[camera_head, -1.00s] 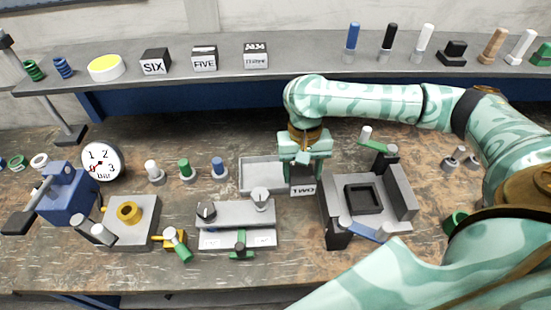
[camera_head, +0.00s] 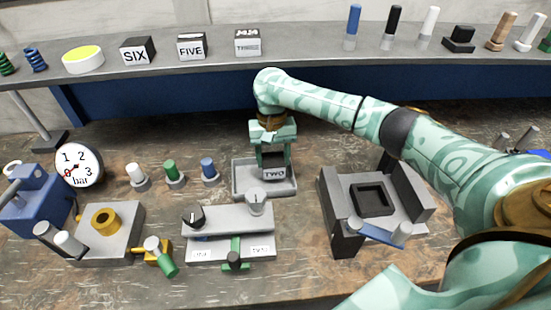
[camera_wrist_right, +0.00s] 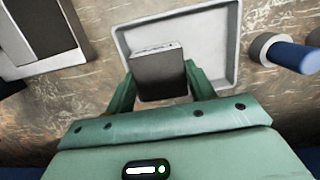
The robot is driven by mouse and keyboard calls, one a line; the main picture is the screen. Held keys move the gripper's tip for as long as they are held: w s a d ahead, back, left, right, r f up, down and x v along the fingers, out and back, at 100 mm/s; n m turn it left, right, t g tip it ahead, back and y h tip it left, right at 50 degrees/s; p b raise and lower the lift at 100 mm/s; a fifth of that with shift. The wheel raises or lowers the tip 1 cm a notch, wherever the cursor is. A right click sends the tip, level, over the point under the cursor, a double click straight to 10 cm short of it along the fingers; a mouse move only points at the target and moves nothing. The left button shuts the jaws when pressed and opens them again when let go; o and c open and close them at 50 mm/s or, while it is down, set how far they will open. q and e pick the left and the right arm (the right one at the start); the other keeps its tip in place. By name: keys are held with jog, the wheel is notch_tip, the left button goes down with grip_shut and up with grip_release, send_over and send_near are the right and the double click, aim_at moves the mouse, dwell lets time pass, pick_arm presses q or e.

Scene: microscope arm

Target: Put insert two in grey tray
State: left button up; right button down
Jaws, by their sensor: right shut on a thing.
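Insert two, a dark block with a white face marked TWO (camera_head: 274,172), is between the jaws of my right gripper (camera_head: 273,160). In the right wrist view the insert (camera_wrist_right: 159,72) is held between the two green fingers, over the grey tray (camera_wrist_right: 228,40). In the head view the grey tray (camera_head: 283,189) is a shallow box below the gripper, partly hidden by it. I cannot tell whether the insert touches the tray floor. My left gripper is not in view.
A grey fixture with a square dark recess (camera_head: 373,199) stands right of the tray. A control panel with knobs (camera_head: 230,218) is in front. White, green and blue pegs (camera_head: 209,169) stand to the left. Inserts SIX (camera_head: 137,51), FIVE (camera_head: 191,47) and THREE (camera_head: 247,42) sit on the back shelf.

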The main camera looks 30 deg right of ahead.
aim_at(273, 159)
notch_tip(273, 159, down, 3)
jog(key=shift+f+b, duration=0.1)
jog(key=shift+b, duration=0.8)
jog(key=shift+r, duration=0.2)
jog(key=c, duration=0.9)
grip_release()
jog(key=shift+f, duration=0.15)
jog(key=shift+o, duration=0.4)
jog(key=shift+s, duration=0.1)
jog(key=r+p, duration=0.2)
jog(key=r, duration=0.2)
jog(key=w+r+p, duration=0.1)
jog(key=r+p, duration=0.1)
jog(key=r, duration=0.2)
jog(key=r+p, duration=0.2)
jog(key=r, duration=0.2)
jog(key=shift+w+d, duration=0.35)
